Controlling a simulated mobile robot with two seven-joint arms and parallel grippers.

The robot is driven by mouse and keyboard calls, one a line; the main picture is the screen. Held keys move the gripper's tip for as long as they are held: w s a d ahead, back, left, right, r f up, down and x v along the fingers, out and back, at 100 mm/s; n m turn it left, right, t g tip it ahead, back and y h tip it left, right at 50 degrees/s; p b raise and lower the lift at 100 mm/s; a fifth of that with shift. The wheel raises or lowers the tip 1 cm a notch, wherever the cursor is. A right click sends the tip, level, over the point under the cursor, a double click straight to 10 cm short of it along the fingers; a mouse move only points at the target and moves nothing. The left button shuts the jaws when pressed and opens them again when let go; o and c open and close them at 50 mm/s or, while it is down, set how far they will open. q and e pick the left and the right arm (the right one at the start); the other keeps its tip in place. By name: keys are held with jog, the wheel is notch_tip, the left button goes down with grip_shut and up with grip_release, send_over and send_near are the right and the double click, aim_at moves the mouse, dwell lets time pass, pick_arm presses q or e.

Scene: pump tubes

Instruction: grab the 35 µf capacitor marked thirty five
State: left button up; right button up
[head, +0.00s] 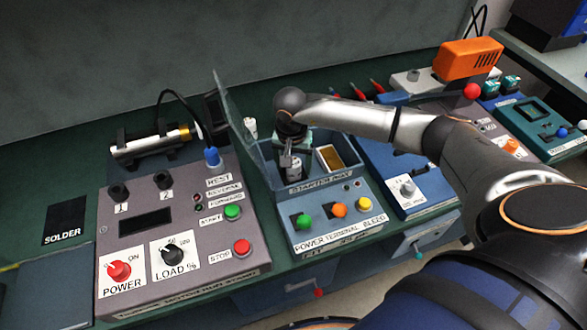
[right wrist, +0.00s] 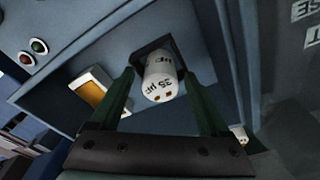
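The capacitor (right wrist: 161,77) is a white cylinder with "35 µF" printed on its end. It stands in a dark square socket (right wrist: 150,51) inside the blue starter box (head: 262,172). In the head view the capacitor (head: 293,170) is partly hidden by my right gripper (head: 291,158), which reaches down into the box from above. In the right wrist view, my right gripper (right wrist: 165,85) has its fingers spread on either side of the capacitor, with gaps showing between them and it. My left gripper is in neither view.
The box's raised lid (head: 236,115) stands at its left. A yellow-faced white block (head: 331,158) sits to the capacitor's right in the head view. A small white object (head: 250,127) stands behind the lid. A grey motor panel (head: 170,240) is on the left.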

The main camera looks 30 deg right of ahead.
grip_shut()
dwell(0.4)
jog(key=shift+r, duration=0.2)
